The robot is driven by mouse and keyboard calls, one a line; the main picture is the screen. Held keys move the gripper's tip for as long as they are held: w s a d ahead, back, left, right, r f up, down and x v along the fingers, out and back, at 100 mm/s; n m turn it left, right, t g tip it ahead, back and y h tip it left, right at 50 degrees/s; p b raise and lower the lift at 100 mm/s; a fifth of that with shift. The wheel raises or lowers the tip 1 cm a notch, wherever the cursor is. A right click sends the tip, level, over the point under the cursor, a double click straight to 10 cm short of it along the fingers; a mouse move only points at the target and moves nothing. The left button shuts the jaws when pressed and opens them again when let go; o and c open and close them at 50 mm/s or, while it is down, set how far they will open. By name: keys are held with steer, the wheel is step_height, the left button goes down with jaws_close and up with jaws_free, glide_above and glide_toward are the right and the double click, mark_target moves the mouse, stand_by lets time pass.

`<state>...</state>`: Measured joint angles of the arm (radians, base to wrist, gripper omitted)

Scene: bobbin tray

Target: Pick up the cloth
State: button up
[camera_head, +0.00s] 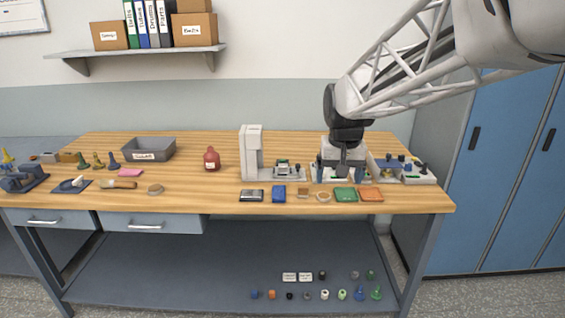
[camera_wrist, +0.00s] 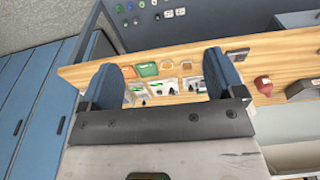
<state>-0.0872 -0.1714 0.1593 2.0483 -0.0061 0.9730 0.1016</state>
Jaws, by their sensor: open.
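A small flat pink piece (camera_head: 129,172) on the left part of the bench looks most like the cloth, but it is too small to be sure. It lies in front of the grey bin and behind a wooden-handled tool. I do not make it out in the wrist view. My gripper (camera_head: 343,170) is far to its right, pointing down over the fixtures at the right of the bench. In the wrist view my gripper (camera_wrist: 164,75) has its two blue fingers wide apart, with nothing held between them.
White fixtures (camera_head: 405,172) stand near my gripper, beside a tall white post (camera_head: 250,150). Green (camera_head: 345,195) and orange (camera_head: 371,195) pads lie along the front edge. A red bottle (camera_head: 211,159) and grey bin (camera_head: 148,149) stand farther left. Bare wood lies between bottle and pink piece.

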steer(key=w+a+f, duration=0.3)
steer(key=w, duration=0.7)
steer(key=w+a+f, duration=0.4)
steer(key=w, duration=0.5)
steer(key=g, duration=0.2)
glide_above(278, 190)
steer(key=f, duration=0.8)
steer(key=s+f, duration=0.1)
steer(key=f, duration=0.3)
steer(key=shift+d, duration=0.3)
steer(key=shift+w+a+f, duration=0.25)
steer(key=shift+w+f, duration=0.15)
steer(key=shift+f, duration=0.05)
steer(key=shift+f, duration=0.1)
steer(key=shift+f, duration=1.15)
steer(key=shift+f, duration=0.15)
steer(key=shift+f, duration=2.5)
